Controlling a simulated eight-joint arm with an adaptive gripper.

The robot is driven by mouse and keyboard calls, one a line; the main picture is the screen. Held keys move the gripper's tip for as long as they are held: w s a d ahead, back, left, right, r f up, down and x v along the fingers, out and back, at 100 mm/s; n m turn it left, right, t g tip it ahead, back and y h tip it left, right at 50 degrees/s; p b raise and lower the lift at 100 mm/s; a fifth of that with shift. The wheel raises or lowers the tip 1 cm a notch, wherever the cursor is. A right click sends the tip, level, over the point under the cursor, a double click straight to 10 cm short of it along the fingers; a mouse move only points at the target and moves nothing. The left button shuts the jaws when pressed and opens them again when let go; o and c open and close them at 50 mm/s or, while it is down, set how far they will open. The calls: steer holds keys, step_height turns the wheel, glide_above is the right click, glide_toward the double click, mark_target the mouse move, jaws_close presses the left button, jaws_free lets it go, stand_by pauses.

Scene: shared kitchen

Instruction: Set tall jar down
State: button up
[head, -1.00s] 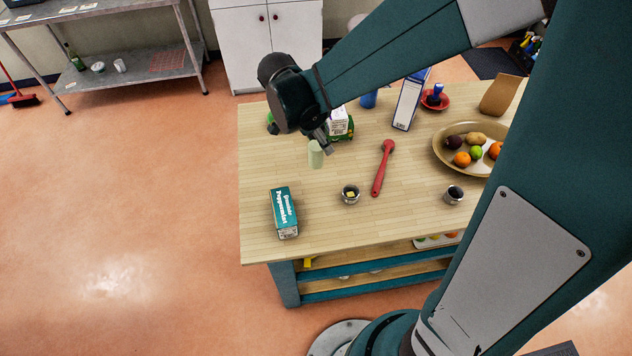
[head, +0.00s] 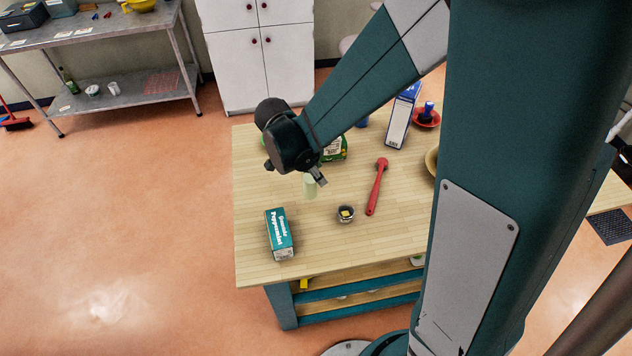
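The tall jar (head: 309,188) is a pale green, upright cylinder over the left part of the wooden table (head: 255,180). My gripper (head: 318,179) is at the top of the jar, coming from above. One finger shows beside the jar's upper right edge; the other finger is hidden by the wrist and jar. Whether the fingers close on the jar cannot be made out. The jar's base looks at or very near the tabletop; I cannot tell if it touches.
A green package (head: 334,150) and a blue-white box (head: 402,116) stand behind. Bare wood lies left of the jar.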

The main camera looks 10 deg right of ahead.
mark_target(303, 173)
steer(key=shift+f, duration=0.25)
steer(key=shift+f, duration=1.95)
steer(key=shift+f, duration=0.1)
steer(key=o, duration=1.1)
steer(key=shift+c, duration=0.2)
steer(key=shift+v, duration=6.15)
steer(key=shift+d, duration=0.15)
